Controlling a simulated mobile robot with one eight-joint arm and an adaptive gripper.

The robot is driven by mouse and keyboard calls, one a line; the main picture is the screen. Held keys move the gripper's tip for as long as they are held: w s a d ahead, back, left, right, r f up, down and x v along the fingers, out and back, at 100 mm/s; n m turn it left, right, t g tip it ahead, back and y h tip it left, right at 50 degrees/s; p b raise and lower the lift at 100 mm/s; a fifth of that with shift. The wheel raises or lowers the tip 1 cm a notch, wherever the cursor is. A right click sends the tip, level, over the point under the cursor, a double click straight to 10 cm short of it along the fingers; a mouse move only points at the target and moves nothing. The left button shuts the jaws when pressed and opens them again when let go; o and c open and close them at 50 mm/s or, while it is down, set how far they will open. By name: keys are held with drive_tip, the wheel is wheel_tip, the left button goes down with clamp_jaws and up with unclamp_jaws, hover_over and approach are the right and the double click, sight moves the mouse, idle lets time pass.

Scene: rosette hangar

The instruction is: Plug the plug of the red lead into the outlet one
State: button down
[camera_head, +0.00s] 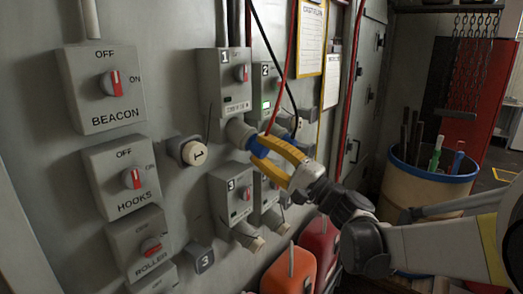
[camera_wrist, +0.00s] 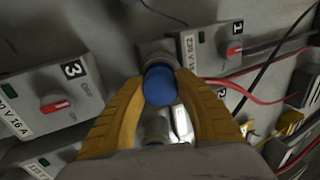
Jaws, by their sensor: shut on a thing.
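Outlet one (camera_head: 221,82) is a grey wall box marked 1, with a red-and-grey switch and an angled round socket (camera_head: 238,131) below. The box also shows in the wrist view (camera_wrist: 207,47). My gripper (camera_head: 262,149) is shut on a blue plug (camera_wrist: 160,85), which shows between its yellow fingers. The plug is lined up at the mouth of outlet one's socket (camera_wrist: 153,50) and looks in contact with it. How deep it sits cannot be told. The red lead (camera_head: 284,72) hangs down to behind my fingers, where its join to the plug is hidden.
Outlet two (camera_head: 262,82), with a lit green window, is close on the right. Outlet three (camera_head: 229,194) is below. A black lead (camera_head: 275,62) hangs beside the red one. BEACON (camera_head: 119,113) and HOOKS switches are left.

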drive_tip(key=shift+w+a+r, duration=0.2)
drive_tip(key=shift+w+a, duration=0.1)
drive_tip(key=shift+a, duration=0.1)
drive_tip(key=c, duration=0.9)
unclamp_jaws()
drive_tip(key=shift+d, duration=0.1)
drive_tip(key=v, duration=1.1)
drive_tip(key=s+a+f+n+g+h+b, duration=0.25)
drive_tip(key=s+f, duration=0.25)
drive_tip(key=f, duration=0.3)
drive_tip(key=s+a+f+n+g+h+b, duration=0.1)
drive_tip(key=s+f+g+h+b, duration=0.25)
drive_tip(key=f, duration=0.45)
drive_tip(key=s+d+f+n+h+b, duration=0.25)
drive_tip(key=s+d+f+h, duration=0.2)
drive_tip(key=s+f, duration=0.35)
drive_tip(key=s+d+f+h+b, duration=0.1)
drive_tip(key=d+f+h, duration=0.1)
drive_tip(key=d, duration=0.1)
drive_tip(key=s+d+f+n+h+b, duration=0.1)
drive_tip(key=s+d+f+h, duration=0.1)
drive_tip(key=d, duration=0.1)
drive_tip(key=s+d+f+h+b, duration=0.1)
drive_tip(key=s+d+f+h, duration=0.1)
drive_tip(key=d+f+h, duration=0.1)
drive_tip(key=shift+d+n+b, duration=0.3)
drive_tip(key=shift+d, duration=0.05)
